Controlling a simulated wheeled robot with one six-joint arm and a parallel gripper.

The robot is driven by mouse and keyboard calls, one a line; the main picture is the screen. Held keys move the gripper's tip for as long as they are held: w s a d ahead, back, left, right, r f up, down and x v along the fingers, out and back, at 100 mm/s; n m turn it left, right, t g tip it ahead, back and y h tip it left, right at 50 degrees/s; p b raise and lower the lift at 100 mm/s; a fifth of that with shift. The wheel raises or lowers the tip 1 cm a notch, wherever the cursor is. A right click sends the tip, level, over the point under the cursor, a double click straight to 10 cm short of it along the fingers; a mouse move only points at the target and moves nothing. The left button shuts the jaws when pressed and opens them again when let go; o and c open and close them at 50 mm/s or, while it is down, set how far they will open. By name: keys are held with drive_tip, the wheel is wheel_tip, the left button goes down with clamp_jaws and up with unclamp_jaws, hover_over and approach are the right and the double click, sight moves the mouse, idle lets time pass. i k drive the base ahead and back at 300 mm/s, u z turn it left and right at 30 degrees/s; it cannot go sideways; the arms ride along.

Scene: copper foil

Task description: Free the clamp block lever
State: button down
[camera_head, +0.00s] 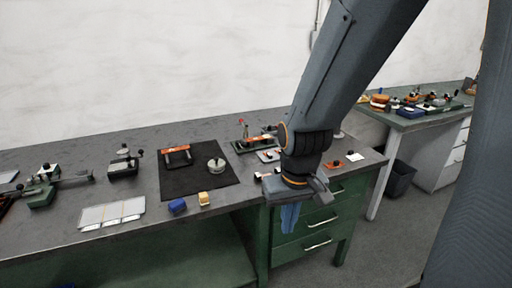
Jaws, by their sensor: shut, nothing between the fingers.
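A small dark block with a black-knobbed lever (123,163) stands on the bench left of the black mat. It looks like a clamp block, but I cannot tell for sure. Another fixture with a red-tipped upright handle (243,130) stands behind the mat, beside my arm. My gripper (297,190) hangs over the front edge of the bench, right of the mat, apart from both. It is shut and empty. Its fingertips are small and hard to make out. My arm hides part of the bench behind it.
The black mat (190,184) holds an orange-handled piece (176,153) and a round grey part (216,165).

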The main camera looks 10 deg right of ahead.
sight(242, 145)
drive_tip(key=z, duration=1.15)
drive_tip(key=i, duration=0.95)
drive_tip(key=u, duration=1.75)
drive_tip(key=i, duration=0.5)
drive_tip(key=u, duration=0.05)
